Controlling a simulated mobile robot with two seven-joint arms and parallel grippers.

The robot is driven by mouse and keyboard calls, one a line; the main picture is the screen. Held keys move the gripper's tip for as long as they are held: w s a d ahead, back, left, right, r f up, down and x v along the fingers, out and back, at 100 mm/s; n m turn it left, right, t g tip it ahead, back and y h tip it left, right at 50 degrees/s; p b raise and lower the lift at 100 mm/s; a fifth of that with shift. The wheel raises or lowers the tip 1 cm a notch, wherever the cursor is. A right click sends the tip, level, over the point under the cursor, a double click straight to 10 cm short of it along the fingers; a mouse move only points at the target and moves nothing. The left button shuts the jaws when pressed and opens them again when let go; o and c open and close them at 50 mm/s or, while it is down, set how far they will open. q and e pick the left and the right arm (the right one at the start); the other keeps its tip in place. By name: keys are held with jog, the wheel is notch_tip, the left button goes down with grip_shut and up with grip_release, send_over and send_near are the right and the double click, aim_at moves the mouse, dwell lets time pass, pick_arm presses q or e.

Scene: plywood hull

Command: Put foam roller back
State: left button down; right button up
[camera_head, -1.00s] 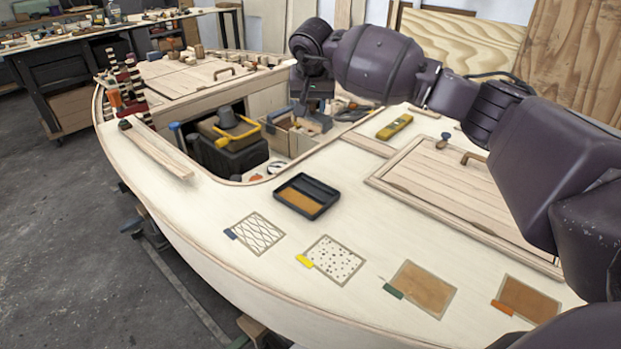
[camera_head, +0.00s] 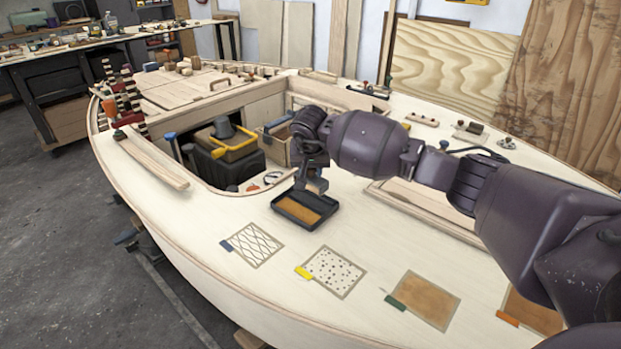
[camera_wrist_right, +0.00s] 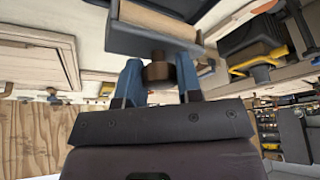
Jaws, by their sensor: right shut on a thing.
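The foam roller (camera_head: 316,186) is in my right gripper (camera_head: 313,166), over the back right part of the dark paint tray. In the wrist view, the blue fingers of my right gripper (camera_wrist_right: 159,80) are shut on its short brown handle. Its grey body and tan foam (camera_wrist_right: 155,18) show beyond the fingers. The tray (camera_head: 290,215) lies on the pale deck with amber stuff in it. I cannot tell whether the roller touches it. My left gripper is not in view.
Patterned and brown sample patches (camera_head: 252,244) with coloured tabs lie on the front deck. An open hatch left of the tray holds a black toolbox with yellow parts (camera_head: 232,152). A wooden strip (camera_head: 150,160) lies at the left edge. The deck around the tray is clear.

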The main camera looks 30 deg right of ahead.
aim_at(311, 178)
notch_tip(311, 178, down, 3)
jog(key=shift+f, duration=0.1)
jog(key=shift+f+b, duration=0.35)
jog(key=shift+f, duration=0.1)
jog(key=shift+f, duration=0.1)
jog(key=o, duration=0.9)
